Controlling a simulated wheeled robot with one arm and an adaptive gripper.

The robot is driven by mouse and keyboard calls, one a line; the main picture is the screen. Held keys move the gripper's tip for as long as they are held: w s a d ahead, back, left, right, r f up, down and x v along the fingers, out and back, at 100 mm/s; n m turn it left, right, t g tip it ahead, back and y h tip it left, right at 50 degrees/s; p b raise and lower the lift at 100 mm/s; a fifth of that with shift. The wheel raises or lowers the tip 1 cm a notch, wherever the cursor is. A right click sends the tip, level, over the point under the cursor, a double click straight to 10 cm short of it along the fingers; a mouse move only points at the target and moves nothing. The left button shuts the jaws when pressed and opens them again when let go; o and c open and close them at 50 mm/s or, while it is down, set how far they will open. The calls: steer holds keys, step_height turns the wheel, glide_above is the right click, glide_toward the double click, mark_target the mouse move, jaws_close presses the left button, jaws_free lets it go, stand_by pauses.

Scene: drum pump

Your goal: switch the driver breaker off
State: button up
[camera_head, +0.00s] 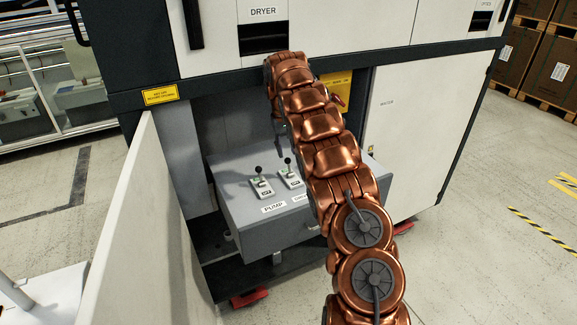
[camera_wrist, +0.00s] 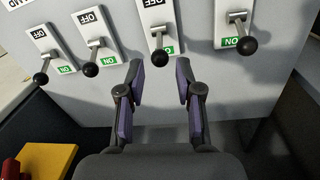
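A grey breaker box (camera_head: 250,213) carries a PUMP breaker (camera_head: 261,185) and a second breaker (camera_head: 291,177), whose label is partly hidden by my arm. In the wrist view several levers stand in a row on white plates, upside down, with black balls toward the green ON ends. By the order in the head view, the third lever from the left (camera_wrist: 159,40) appears to be the driver breaker; its name label is out of view. My gripper (camera_wrist: 160,68) is open and empty. That lever's ball shows between the fingertips; contact cannot be told.
Other levers stand close on both sides, left (camera_wrist: 91,69) and right (camera_wrist: 246,45). A yellow block with a red part (camera_wrist: 45,162) is at the lower left of the wrist view. The box sits in a recess under the DRYER cabinet (camera_head: 347,30), beside a pale panel (camera_head: 150,225).

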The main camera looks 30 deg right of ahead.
mark_target(288, 159)
steer(key=shift+d+f+p, duration=0.15)
steer(key=shift+f+p, duration=0.5)
steer(key=shift+f, duration=1.2)
steer(key=shift+d+f+p, duration=0.1)
steer(key=shift+f+p, duration=0.5)
steer(key=shift+f, duration=1.25)
jaws_close()
